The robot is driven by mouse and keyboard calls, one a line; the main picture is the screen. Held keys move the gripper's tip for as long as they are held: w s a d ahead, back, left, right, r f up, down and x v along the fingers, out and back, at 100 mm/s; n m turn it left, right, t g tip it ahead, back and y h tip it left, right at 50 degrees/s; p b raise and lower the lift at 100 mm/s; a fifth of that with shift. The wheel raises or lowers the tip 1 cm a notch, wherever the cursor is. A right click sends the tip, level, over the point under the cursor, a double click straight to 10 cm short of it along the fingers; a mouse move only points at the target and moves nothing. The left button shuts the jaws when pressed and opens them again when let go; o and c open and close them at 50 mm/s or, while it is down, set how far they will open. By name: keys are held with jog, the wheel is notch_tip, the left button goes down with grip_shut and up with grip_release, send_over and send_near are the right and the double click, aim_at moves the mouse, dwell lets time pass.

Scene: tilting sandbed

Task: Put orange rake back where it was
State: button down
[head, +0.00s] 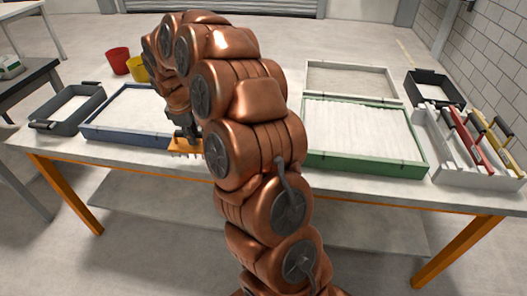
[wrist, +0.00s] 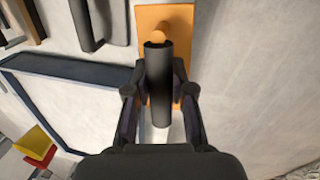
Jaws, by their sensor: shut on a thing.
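My gripper (head: 186,130) is shut on the dark upright handle of the orange rake (head: 184,146). The rake's orange head hangs low at the right front of the blue-framed sand tray (head: 97,134), partly hidden by my arm. Pale teeth show under its front edge. I cannot tell whether they touch the table. In the wrist view the dark handle stands between the two fingers (wrist: 158,92), with the orange plate (wrist: 179,22) behind it.
A green-framed sand tray (head: 365,166) lies right of my arm, with a pale-framed tray (head: 352,66) behind it. Dark trays stand at the far left (head: 48,127) and back right (head: 436,77). Red (head: 118,60) and yellow (head: 137,70) buckets are behind the blue tray.

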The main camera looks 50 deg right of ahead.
jog(key=s+d+r+n+b, duration=0.1)
jog(key=s+d+n+b, duration=0.2)
jog(key=d, duration=0.4)
jog(key=s+d+r+n+t, duration=0.1)
jog(key=s+d+r+n, duration=0.15)
jog(key=d+n, duration=0.4)
jog(key=s+d+n+b, duration=0.2)
jog(key=s+d+n, duration=0.1)
jog(key=d, duration=0.6)
jog(key=shift+y, duration=0.4)
jog(key=shift+s+a+f+p, duration=0.1)
jog(key=shift+f+p, duration=0.45)
jog(key=shift+f, duration=3.95)
jog(key=c, duration=1)
grip_release()
